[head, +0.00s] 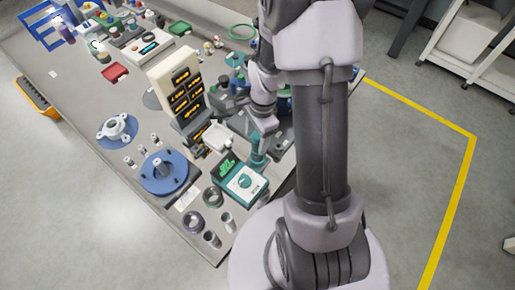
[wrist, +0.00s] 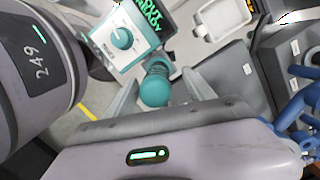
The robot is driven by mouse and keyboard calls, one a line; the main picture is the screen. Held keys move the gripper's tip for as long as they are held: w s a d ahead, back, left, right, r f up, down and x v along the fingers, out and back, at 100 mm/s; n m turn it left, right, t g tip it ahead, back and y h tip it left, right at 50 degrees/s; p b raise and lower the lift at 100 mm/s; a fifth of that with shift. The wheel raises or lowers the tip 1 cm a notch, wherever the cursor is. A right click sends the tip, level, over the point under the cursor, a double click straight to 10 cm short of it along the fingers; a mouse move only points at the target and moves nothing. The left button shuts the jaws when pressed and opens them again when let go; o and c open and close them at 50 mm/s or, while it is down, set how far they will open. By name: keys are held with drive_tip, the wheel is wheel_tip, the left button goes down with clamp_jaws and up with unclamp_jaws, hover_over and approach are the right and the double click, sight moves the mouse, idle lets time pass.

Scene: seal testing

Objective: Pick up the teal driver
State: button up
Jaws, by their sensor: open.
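The teal driver (wrist: 156,86) stands with its rounded end facing the wrist camera, beside the teal and white tester box (wrist: 123,36). In the head view the driver (head: 258,149) stands near the table's front right edge, just behind the tester box. My gripper (wrist: 160,92) is open, with one finger left and one right of the driver in the wrist view. No contact shows, and I cannot tell how far the fingertips reach down beside it.
A white tray (wrist: 219,17) lies beyond the driver in the wrist view. Blue parts (wrist: 302,110) are close at right. In the head view a panel with orange displays (head: 183,91) stands behind, and a blue disc fixture (head: 164,172) lies left. Grey rings and cylinders stand near the front edge.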

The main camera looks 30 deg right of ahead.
drive_tip(key=f+b, duration=0.1)
drive_tip(key=f, duration=0.2)
drive_tip(key=f+b, duration=0.1)
drive_tip(key=f, duration=0.1)
drive_tip(key=shift+s+a+b, duration=0.1)
drive_tip(key=shift+s+b, duration=0.25)
drive_tip(key=shift+r, duration=0.1)
clamp_jaws()
drive_tip(key=shift+r+p, duration=0.55)
drive_tip(key=shift+p, duration=0.1)
wheel_tip(320, 180, up, 3)
drive_tip(key=shift+w+f+p, duration=0.1)
drive_tip(key=shift+f+p, duration=0.05)
drive_tip(key=shift+p, duration=1)
drive_tip(key=s+d+r+b, duration=0.1)
drive_tip(key=s+d+b, duration=0.1)
drive_tip(key=s+b, duration=0.9)
drive_tip(key=shift+s+r+b, duration=0.15)
drive_tip(key=shift+s+b, duration=0.15)
drive_tip(key=shift+s, duration=2.2)
